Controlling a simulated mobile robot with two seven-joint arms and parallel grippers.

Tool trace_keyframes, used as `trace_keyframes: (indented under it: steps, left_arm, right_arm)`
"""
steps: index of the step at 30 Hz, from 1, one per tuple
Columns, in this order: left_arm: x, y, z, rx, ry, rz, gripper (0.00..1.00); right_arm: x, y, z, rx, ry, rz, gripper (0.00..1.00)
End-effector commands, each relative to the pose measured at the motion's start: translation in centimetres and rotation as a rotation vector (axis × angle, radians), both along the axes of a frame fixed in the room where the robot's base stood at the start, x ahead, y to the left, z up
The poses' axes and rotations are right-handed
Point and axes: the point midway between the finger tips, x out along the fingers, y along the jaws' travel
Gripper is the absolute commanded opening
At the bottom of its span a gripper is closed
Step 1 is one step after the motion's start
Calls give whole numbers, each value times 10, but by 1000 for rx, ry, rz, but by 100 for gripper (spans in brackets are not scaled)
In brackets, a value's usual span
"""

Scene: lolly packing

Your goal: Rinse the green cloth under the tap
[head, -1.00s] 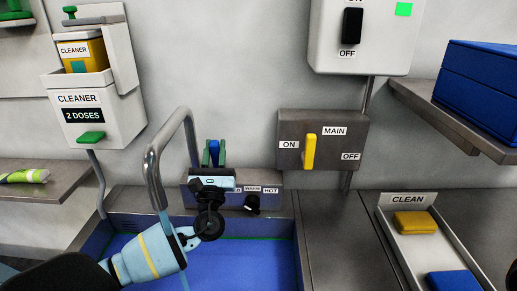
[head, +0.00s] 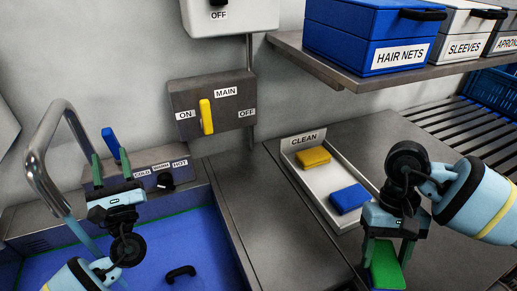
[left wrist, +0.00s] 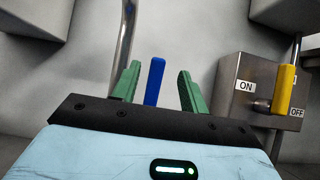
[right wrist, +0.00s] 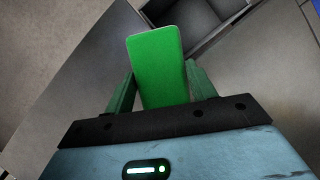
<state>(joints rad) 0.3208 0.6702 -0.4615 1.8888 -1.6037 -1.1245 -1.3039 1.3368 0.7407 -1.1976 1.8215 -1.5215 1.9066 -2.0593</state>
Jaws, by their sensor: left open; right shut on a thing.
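The green cloth (head: 388,272) is in my right gripper (head: 388,252), right of the sink, over the steel counter. It also shows between the fingers in the right wrist view (right wrist: 157,65). The curved steel tap (head: 42,150) stands at the left, with a thin pale blue stream below its spout. The blue tap lever (head: 111,143) stands between the fingers of my left gripper (head: 108,165), which is open. The left wrist view shows the lever (left wrist: 154,82) with gaps on both sides. The blue sink (head: 195,245) lies below.
A temperature knob (head: 165,181) sits on the tap panel. A yellow MAIN lever (head: 206,117) stands upright between ON and OFF. The CLEAN tray (head: 300,175) holds a yellow cloth (head: 311,156) and a blue cloth (head: 349,198). Boxes, including HAIR NETS (head: 345,40), stand on the shelf above.

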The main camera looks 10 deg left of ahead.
Motion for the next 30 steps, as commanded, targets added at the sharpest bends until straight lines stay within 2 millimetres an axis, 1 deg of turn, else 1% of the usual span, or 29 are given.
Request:
trace_keyframes:
  steps: [1, 3, 9, 12, 19, 26, 30]
  left_arm:
    - [-9, -5, 4, -2, -5, -1, 44]
    - [-20, -11, 5, -3, -6, -1, 44]
    - [-46, -25, 3, -1, -3, 0, 44]
    - [-53, -29, 2, -1, -3, 0, 44]
    - [-59, -32, -1, 0, 1, 0, 44]
    - [-58, -32, -1, -1, 3, -1, 44]
    - [-53, -34, -7, -21, 34, -33, 44]
  right_arm:
    - [1, 0, 12, 0, -20, 0, 34]
    - [2, 0, 21, 0, -34, 0, 34]
    - [3, 0, 40, 0, -66, 0, 34]
    - [3, 0, 45, 0, -75, 0, 34]
    - [3, 0, 47, 0, -78, 0, 34]
    - [3, 0, 46, 0, -77, 0, 34]
    - [1, -4, 44, -2, -77, -15, 34]
